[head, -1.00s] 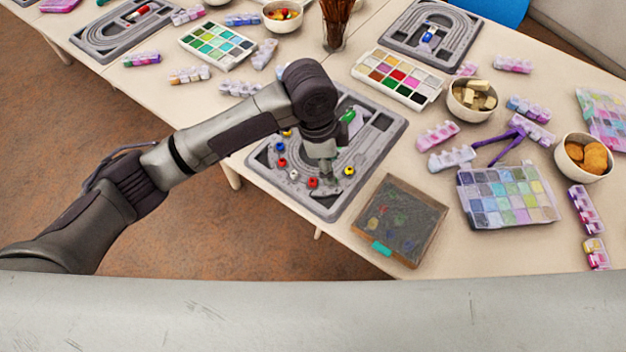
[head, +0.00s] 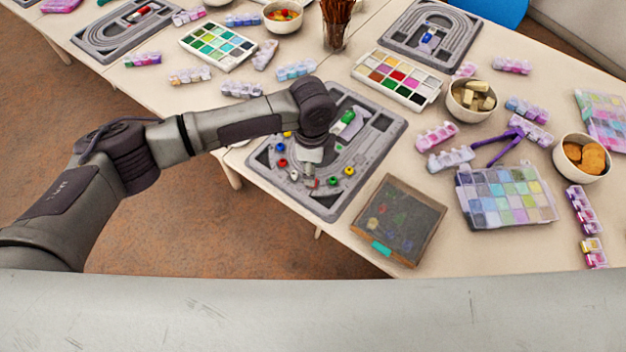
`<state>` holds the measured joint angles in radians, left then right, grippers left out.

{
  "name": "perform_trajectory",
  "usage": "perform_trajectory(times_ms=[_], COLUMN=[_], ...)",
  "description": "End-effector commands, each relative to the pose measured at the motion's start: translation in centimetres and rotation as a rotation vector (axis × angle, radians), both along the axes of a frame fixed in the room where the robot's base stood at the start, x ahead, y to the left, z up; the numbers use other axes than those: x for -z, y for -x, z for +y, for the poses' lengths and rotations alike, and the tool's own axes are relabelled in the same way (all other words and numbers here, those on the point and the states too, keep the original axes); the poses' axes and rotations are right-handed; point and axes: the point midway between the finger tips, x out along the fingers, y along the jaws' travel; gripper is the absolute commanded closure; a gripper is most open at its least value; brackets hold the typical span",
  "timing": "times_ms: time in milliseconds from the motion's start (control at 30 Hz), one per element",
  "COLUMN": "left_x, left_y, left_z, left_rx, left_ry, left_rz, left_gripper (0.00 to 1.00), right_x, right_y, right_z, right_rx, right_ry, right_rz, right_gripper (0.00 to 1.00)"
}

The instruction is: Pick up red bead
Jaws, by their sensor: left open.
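The bead board (head: 385,135) is a grey tray with curved grooves, on the table in front of me. A red bead (head: 282,162) lies at its left side, with a blue bead (head: 281,147) behind it and a white bead (head: 293,174) in front. My left gripper (head: 309,181) points down over the board's front part, open, just right of the white bead. Its fingers cover the spot where another red bead showed earlier, so I cannot see that bead clearly. A green bead (head: 332,181) and a yellow bead (head: 350,170) lie to its right. My right gripper is not in view.
A dark, clear-topped box (head: 420,225) stands right of the board at the table's front edge.

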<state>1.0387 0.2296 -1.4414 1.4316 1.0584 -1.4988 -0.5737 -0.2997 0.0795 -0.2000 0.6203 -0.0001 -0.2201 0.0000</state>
Motion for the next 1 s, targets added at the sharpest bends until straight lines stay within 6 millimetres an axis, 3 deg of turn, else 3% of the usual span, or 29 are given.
perform_trajectory(times_ms=[300, 567, 800, 1000], left_x=[4.2, 4.5, 4.5, 4.5], left_y=[0.4, 0.4, 0.3, 0.3], left_z=[0.2, 0.2, 0.3, 0.3], left_rx=[0.0, 0.0, 0.0, -0.001], left_ry=[-0.001, 0.0, 0.0, 0.0], left_rz=[0.002, 0.0, 0.0, 0.0], left_gripper=[0.5, 0.5, 0.88, 0.89], right_x=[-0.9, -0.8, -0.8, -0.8], right_y=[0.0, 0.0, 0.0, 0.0], right_z=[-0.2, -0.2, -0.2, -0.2], right_rx=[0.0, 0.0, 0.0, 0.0], right_ry=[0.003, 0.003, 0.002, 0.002], right_rz=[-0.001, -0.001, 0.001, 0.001], right_gripper=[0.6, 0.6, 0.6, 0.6])
